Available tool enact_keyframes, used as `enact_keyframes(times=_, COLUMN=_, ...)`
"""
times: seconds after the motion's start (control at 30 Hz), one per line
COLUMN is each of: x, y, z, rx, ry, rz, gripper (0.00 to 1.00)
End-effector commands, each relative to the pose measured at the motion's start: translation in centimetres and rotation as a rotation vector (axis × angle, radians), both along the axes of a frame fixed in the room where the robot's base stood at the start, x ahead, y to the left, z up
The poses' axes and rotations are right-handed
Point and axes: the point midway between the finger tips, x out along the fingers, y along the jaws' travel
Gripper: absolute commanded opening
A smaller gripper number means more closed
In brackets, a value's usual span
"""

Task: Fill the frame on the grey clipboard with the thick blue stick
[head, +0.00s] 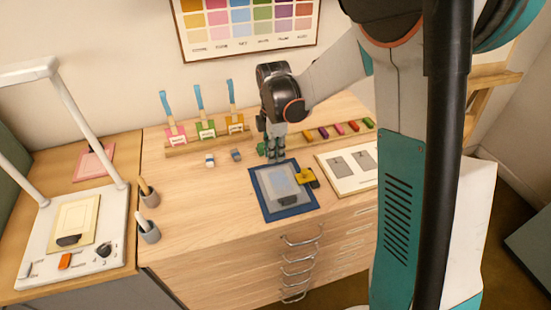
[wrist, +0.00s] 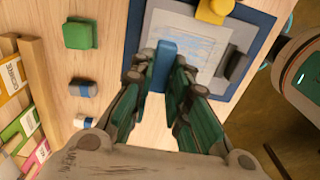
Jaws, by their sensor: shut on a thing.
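The grey clipboard (head: 262,179) lies on a dark blue mat (head: 268,211) near the table's front edge. It also shows in the wrist view (wrist: 164,21), with its dark clip at the right. The sheet on it (wrist: 208,74) bears pale blue marks inside the frame area. My gripper (head: 274,156) is over the clipboard's back edge in the head view. In the wrist view my gripper (wrist: 163,88) is shut on the thick blue stick (wrist: 165,57), whose far end lies over the left part of the sheet. Whether its tip touches the paper cannot be told.
A yellow block (head: 305,177) sits at the clipboard's right edge.

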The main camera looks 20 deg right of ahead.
Motion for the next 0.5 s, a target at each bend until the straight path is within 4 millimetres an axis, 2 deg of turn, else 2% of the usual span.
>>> enact_keyframes(times=0.17, x=-0.4, y=0.0, z=0.0, rx=0.0, ry=0.0, rz=0.0, gripper=0.0)
enact_keyframes(times=0.5, x=-6.9, y=0.0, z=0.1, rx=0.001, ry=0.0, rz=0.0, gripper=0.0)
